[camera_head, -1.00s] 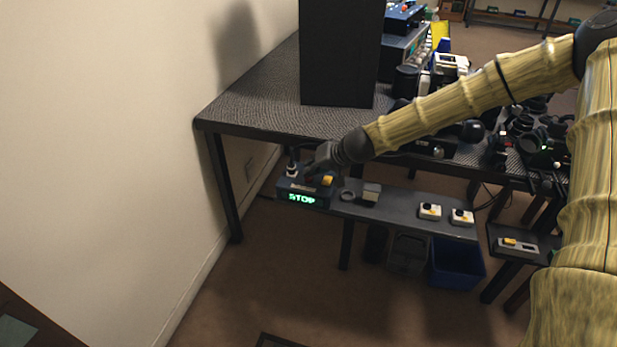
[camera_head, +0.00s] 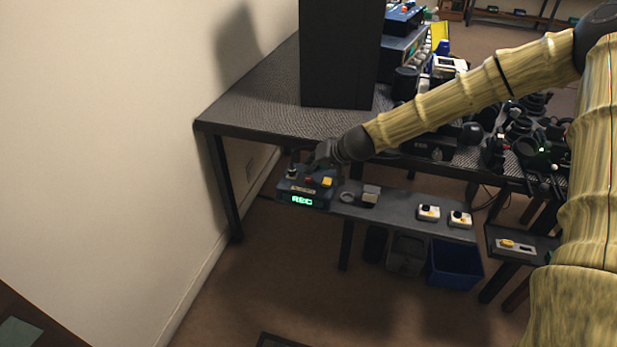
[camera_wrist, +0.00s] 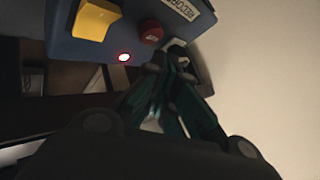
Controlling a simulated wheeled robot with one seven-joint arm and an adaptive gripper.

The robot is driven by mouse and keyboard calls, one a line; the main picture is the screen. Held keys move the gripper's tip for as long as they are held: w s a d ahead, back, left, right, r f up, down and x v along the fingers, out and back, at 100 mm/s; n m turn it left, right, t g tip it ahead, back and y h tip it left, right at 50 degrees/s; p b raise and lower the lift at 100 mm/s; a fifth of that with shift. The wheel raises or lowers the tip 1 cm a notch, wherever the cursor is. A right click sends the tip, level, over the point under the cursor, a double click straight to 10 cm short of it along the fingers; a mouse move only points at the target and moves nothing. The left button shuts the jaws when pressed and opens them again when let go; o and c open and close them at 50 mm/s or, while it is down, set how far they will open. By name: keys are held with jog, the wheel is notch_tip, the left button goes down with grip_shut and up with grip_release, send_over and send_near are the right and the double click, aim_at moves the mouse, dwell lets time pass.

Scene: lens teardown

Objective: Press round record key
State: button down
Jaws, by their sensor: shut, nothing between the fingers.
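The blue recorder box (camera_head: 290,189) sits at the left end of the low shelf, and its green display (camera_head: 302,201) reads REC. Its round red key (camera_head: 309,181) lies beside a yellow key (camera_head: 327,182). In the wrist view the round red key (camera_wrist: 150,32) is uncovered, between the yellow key (camera_wrist: 95,18) and a label. My gripper (camera_head: 320,163) is shut and empty, just above and behind the box. In the wrist view its fingertips (camera_wrist: 165,62) are near the red key, apparently clear of it.
A dark lever with a pale base (camera_head: 292,172) stands at the box's left. The table edge (camera_head: 270,131) is close behind my gripper. A ring (camera_head: 347,197), a small block (camera_head: 370,194) and two white switch boxes (camera_head: 429,212) sit along the shelf (camera_head: 400,208).

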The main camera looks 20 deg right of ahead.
aim_at(311, 177)
notch_tip(311, 177, up, 6)
jog(key=p, duration=0.5)
dwell(0.4)
dwell(0.4)
